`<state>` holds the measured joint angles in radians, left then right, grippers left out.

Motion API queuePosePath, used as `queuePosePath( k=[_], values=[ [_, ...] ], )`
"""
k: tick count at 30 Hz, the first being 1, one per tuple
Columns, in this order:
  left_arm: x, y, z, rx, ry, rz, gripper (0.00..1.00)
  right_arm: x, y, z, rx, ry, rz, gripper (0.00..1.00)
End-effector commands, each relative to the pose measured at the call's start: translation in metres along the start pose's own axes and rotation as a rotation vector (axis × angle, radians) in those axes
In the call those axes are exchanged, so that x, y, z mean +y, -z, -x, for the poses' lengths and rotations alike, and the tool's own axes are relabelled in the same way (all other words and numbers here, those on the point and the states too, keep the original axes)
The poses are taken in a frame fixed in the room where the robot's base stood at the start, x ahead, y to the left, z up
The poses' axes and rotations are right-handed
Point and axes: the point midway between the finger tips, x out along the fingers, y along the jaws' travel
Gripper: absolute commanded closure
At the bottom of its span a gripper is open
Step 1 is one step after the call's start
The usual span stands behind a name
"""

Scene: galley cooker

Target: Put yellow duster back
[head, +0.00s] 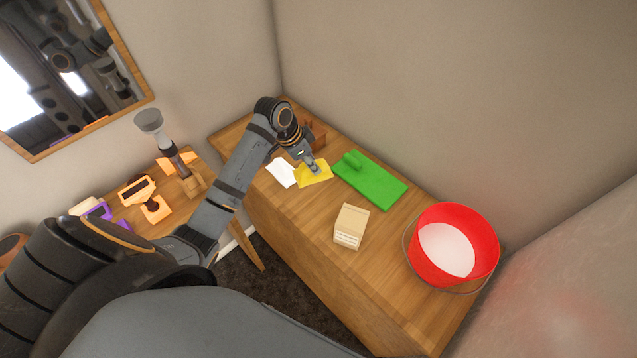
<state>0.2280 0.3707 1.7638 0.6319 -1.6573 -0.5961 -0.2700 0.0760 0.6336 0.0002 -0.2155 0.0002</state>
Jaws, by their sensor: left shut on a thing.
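The yellow duster (311,176) is at the far part of the wooden counter, between a white cloth and a green mat. My left gripper (314,169) is over it with its fingertips shut on the duster. The duster looks spread flat, at or just above the counter top; I cannot tell whether it touches the wood. The gripper hides part of its upper edge. My right gripper is not in view.
A white cloth (281,171) lies left of the duster. A green mat (378,186) with a green roll on it lies to the right. A beige box (350,227) and a red bucket (426,257) stand nearer. A brown wooden object (319,131) is behind the gripper.

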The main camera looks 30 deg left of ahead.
Motion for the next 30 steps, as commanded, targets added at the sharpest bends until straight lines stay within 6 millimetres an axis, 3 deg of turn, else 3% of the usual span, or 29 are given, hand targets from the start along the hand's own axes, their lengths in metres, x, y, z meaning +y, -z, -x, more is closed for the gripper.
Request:
queuePosePath(
  k=[6,9,11,15,19,23,30],
  values=[
    [0.001,-0.014,-0.033,-0.003,-0.005,0.006,1.00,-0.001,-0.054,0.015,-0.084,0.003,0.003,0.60],
    [0.001,-0.021,-0.049,-0.003,-0.003,0.004,1.00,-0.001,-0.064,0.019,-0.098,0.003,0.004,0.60],
    [0.000,-0.023,-0.055,-0.002,-0.001,0.003,1.00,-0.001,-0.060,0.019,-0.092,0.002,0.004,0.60],
    [0.000,-0.025,-0.060,-0.001,-0.001,0.003,1.00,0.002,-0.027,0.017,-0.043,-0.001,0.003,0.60],
    [0.001,-0.033,-0.078,-0.004,-0.004,0.005,1.00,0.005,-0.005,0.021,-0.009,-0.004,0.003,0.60],
    [0.000,-0.038,-0.091,-0.002,-0.001,0.003,1.00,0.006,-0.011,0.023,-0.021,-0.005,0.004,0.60],
    [0.000,-0.039,-0.093,-0.002,0.000,0.002,1.00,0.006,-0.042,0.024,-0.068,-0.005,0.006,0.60]
  ],
)
